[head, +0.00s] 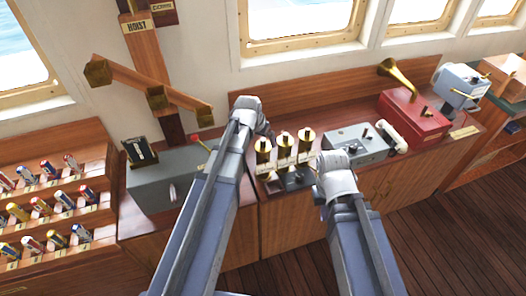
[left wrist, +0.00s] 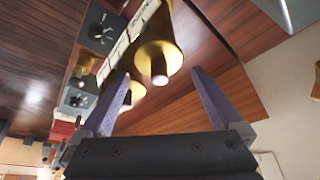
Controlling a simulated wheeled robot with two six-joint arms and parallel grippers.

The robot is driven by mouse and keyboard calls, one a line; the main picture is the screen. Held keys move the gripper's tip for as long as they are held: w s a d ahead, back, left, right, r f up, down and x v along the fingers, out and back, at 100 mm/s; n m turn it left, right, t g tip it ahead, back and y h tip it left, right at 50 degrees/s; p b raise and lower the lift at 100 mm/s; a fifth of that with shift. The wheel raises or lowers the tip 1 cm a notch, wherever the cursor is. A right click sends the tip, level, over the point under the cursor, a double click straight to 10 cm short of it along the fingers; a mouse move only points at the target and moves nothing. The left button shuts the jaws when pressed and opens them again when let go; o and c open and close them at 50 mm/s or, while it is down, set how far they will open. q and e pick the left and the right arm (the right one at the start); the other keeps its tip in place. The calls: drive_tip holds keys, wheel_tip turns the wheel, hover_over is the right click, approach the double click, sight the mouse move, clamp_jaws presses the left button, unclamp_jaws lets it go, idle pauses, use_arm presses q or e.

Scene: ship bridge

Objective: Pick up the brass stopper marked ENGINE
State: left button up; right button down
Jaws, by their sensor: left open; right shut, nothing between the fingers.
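Three brass stoppers stand in a row on the counter: the left one (head: 263,150), the middle one (head: 284,146) and the right one (head: 306,140). Small pale labels are on them, too small to read, so I cannot tell which is ENGINE. My left gripper (head: 268,132) is just behind the left stopper, its fingers mostly hidden there. In the left wrist view the left gripper (left wrist: 160,72) is open, with a large brass stopper (left wrist: 160,45) in front of its fingers and another (left wrist: 134,88) near one finger.
A grey control box (head: 356,146) and a red box with a brass horn (head: 412,118) stand to the right. A grey box with a red-knobbed lever (head: 170,180) stands left. A rack of small cylinders (head: 50,205) is at far left. The wall is close behind.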

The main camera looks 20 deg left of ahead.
sight(263, 140)
use_arm(q)
drive_tip(key=shift+b+x, duration=0.65)
drive_tip(key=shift+x, duration=0.6)
drive_tip(key=shift+s, duration=0.1)
use_arm(e)
wheel_tip(263, 140, down, 2)
drive_tip(key=shift+f, duration=0.1)
use_arm(q)
drive_tip(key=shift+r, duration=0.1)
drive_tip(key=c, duration=1.2)
drive_tip(key=shift+r, duration=0.1)
drive_tip(key=shift+c, duration=0.2)
